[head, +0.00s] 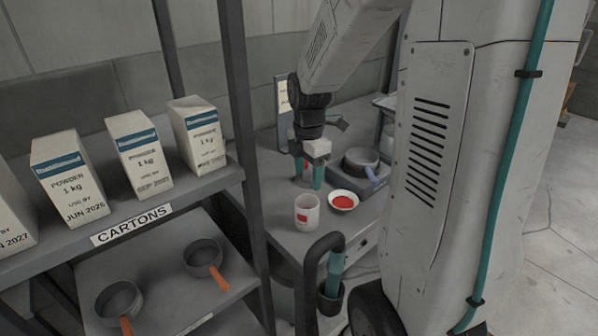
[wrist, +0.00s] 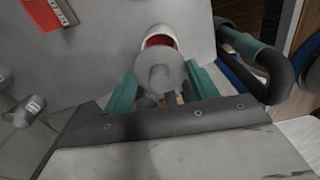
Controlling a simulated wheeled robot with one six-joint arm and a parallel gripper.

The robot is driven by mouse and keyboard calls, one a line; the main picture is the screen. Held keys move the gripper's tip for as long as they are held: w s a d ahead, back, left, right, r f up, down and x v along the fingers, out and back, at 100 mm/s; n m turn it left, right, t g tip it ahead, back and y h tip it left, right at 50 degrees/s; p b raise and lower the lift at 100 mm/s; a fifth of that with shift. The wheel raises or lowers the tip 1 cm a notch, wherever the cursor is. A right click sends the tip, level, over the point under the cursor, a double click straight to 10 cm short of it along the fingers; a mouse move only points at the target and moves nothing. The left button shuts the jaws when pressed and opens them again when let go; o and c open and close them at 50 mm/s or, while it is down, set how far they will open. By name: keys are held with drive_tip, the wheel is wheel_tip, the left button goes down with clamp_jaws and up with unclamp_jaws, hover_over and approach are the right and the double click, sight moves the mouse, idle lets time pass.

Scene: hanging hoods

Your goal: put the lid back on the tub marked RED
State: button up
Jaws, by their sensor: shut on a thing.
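My gripper (head: 309,183) has teal fingers and points down over the bench behind the white tub. In the wrist view my gripper (wrist: 166,82) is closed around a round grey piece (wrist: 161,74) that looks like a lid; the fingers hide part of it. The white tub (head: 308,205) stands upright at the front of the bench with a red patch on its side and no lid seen on it. A white-rimmed thing with red inside (wrist: 158,37) lies just beyond the grey piece in the wrist view; I cannot tell whether it is the tub or the bowl.
A white bowl of red stuff (head: 344,202) sits right of the tub. A dark pan (head: 361,160) with a blue handle stands behind it. A shelf with white cartons (head: 140,151) and pans with orange handles (head: 203,256) is at left. A red block (wrist: 46,14) shows in the wrist view.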

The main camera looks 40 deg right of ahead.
drive_tip(key=shift+f, duration=2.85)
drive_tip(key=shift+f, duration=0.15)
drive_tip(key=o, duration=1.4)
drive_tip(key=shift+r, duration=3.5)
clamp_jaws()
